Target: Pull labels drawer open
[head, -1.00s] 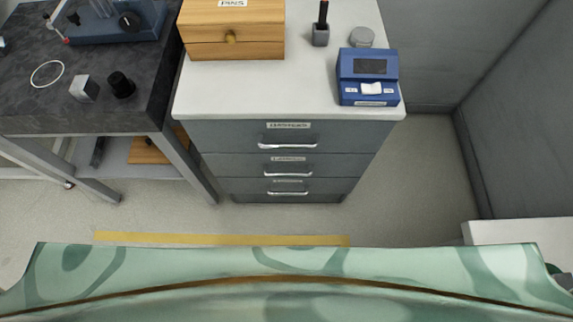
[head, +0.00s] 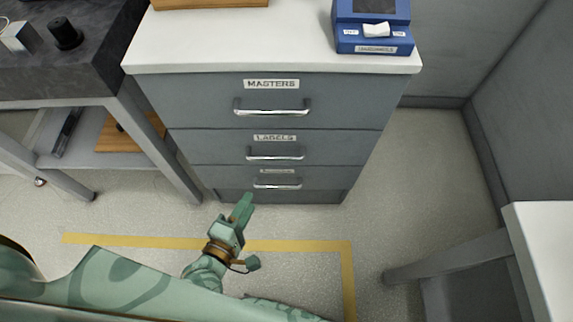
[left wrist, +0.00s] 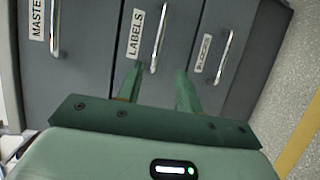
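The labels drawer (head: 222,149) is the middle of three grey drawers and is closed, with a "LABELS" tag and a silver bar handle (head: 275,154). My left gripper (head: 247,208) is in front of the cabinet, lower in the picture than the handles and apart from them. In the left wrist view my left gripper (left wrist: 157,85) has its two green fingers spread apart with nothing between them. The labels handle (left wrist: 158,40) lies beyond the fingertips there, its lower end near the gap. My right gripper is not in view.
The masters drawer (head: 170,100) above and the bottom drawer (head: 215,178) are closed. A blue device (head: 373,28) stands on the white cabinet top (head: 235,45). A dark bench (head: 60,75) is at left, a white table (head: 545,240) at right. Yellow tape (head: 150,241) marks the floor.

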